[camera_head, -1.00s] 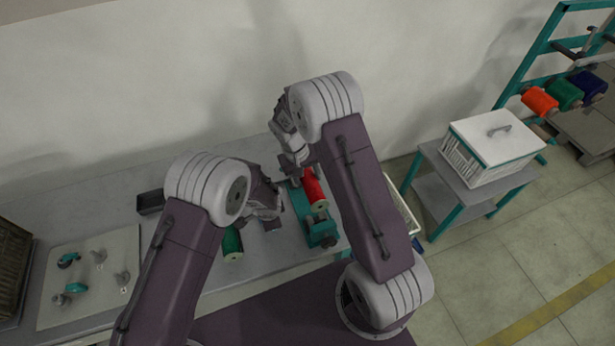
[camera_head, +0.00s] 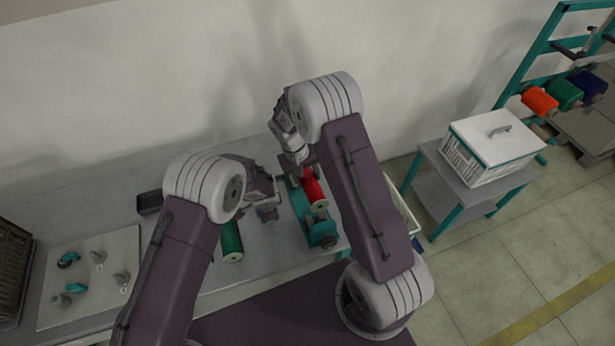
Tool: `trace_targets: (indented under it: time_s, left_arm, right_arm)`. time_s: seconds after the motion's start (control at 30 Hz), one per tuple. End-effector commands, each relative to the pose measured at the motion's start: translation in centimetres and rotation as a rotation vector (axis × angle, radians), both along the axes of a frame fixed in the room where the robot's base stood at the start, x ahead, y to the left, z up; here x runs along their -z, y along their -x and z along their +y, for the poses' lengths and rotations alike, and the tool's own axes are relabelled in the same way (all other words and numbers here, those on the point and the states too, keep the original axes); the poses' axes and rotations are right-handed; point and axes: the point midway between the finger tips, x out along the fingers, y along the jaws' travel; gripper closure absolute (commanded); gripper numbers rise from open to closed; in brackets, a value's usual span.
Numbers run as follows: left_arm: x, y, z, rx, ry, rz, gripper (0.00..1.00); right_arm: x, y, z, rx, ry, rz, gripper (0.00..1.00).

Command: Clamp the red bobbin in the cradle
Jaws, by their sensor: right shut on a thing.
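The red bobbin (camera_head: 314,190) lies at the teal cradle (camera_head: 321,229), its pale end toward me. Whether it is seated or clamped I cannot tell. My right gripper (camera_head: 294,173) is at the bobbin's far end, shut on it; its fingertips are mostly hidden by my arm. My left gripper (camera_head: 267,208) is left of the cradle, apart from it, above the table by a small teal piece. Its fingers are too small to read, and I cannot tell whether it holds that piece.
A green bobbin (camera_head: 231,240) lies left of the cradle, partly behind my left arm. A pale board (camera_head: 88,283) with small grey and teal parts is at the left. A dark box (camera_head: 150,202) stands behind. A white lidded basket (camera_head: 493,147) is on a side table at the right.

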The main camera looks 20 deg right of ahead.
Motion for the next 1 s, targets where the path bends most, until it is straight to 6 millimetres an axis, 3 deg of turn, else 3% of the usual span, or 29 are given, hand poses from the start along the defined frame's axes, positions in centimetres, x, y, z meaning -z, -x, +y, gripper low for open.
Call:
trace_targets:
  time_s: [1.0]
  left_arm:
    - [-0.2,-0.2,-0.1,0.0,0.002,-0.004,1.0]
  right_arm:
    - [5.8,0.0,0.0,0.0,0.0,0.0,1.0]
